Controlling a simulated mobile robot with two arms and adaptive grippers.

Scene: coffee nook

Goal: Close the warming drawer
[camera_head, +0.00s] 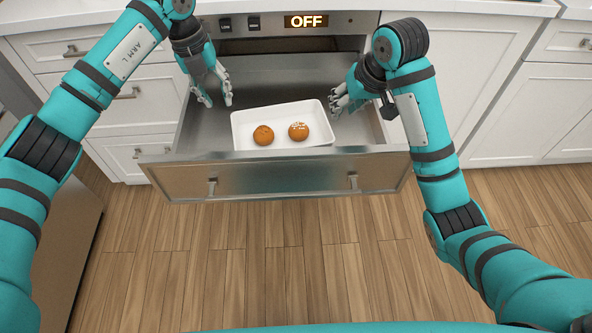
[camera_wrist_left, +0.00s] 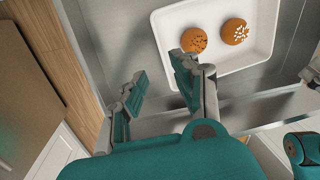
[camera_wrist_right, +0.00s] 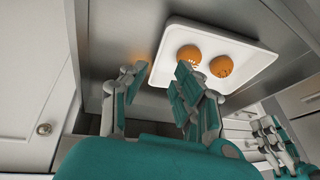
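The steel warming drawer (camera_head: 280,178) is pulled open below the counter. My left gripper (camera_head: 216,102) is open and empty over the drawer's left part. It also shows open in the left wrist view (camera_wrist_left: 155,85). My right gripper (camera_head: 337,108) is open and empty over the right part, right of the tray.
A panel above the drawer reads OFF (camera_head: 306,21) and has dark switches (camera_head: 239,24). White cabinets (camera_head: 130,98) flank the drawer on both sides. The wooden floor (camera_head: 290,265) in front of the drawer is clear. A grey metallic surface (camera_head: 60,235) stands at the lower left.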

